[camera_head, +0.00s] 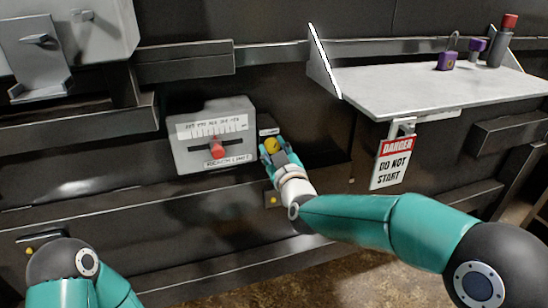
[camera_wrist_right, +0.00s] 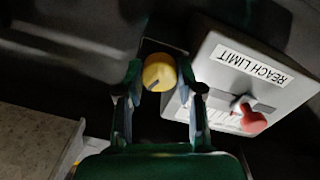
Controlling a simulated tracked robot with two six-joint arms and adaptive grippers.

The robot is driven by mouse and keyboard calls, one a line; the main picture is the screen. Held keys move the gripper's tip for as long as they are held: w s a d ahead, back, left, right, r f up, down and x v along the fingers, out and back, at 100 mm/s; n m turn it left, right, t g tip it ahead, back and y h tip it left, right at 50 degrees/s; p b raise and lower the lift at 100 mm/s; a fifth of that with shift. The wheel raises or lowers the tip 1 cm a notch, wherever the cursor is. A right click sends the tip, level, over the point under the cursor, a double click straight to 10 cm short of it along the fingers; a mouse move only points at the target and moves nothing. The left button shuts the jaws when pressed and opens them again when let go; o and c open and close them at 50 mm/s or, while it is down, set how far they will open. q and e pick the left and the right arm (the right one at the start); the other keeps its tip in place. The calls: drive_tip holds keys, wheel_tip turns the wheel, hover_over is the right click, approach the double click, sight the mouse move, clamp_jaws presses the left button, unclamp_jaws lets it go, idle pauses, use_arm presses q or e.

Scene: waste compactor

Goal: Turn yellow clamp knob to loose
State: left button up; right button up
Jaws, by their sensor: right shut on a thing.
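The yellow clamp knob (camera_head: 271,145) sits on the dark machine front, just right of a grey box. My right gripper (camera_head: 272,153) is at the knob, its fingers on either side. In the right wrist view the round yellow knob (camera_wrist_right: 159,72) lies between the fingertips of my right gripper (camera_wrist_right: 160,82), which is shut on it. A dark mark shows on the knob's face. The small label (camera_head: 268,132) above the knob is too small to read. My left arm shows at the lower left, but its gripper is not visible.
The grey box (camera_head: 186,158) has a scale, a red lever (camera_head: 218,150) and a reach limit label. A white shelf (camera_head: 435,88) at right carries a purple padlock (camera_head: 447,60) and a red-capped bottle (camera_head: 503,40). A danger sign (camera_head: 391,163) hangs below it.

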drive_tip(key=m+b, duration=0.1)
drive_tip(key=m, duration=0.1)
drive_tip(key=m+b, duration=0.1)
drive_tip(key=shift+f+m+b, duration=0.25)
drive_tip(key=shift+m+b, duration=0.1)
drive_tip(key=shift+m, duration=0.05)
drive_tip(key=m+b, duration=0.2)
drive_tip(key=m, duration=0.1)
drive_tip(key=m+b, duration=0.2)
drive_tip(key=m, duration=0.1)
drive_tip(key=shift+m+b, duration=0.4)
drive_tip(key=shift+d+r+m+b, duration=0.15)
drive_tip(key=shift+m+b, duration=0.55)
drive_tip(key=shift+m, duration=0.5)
drive_tip(key=o, duration=1.2)
drive_tip(key=shift+c, duration=0.2)
drive_tip(key=shift+s+r, duration=0.1)
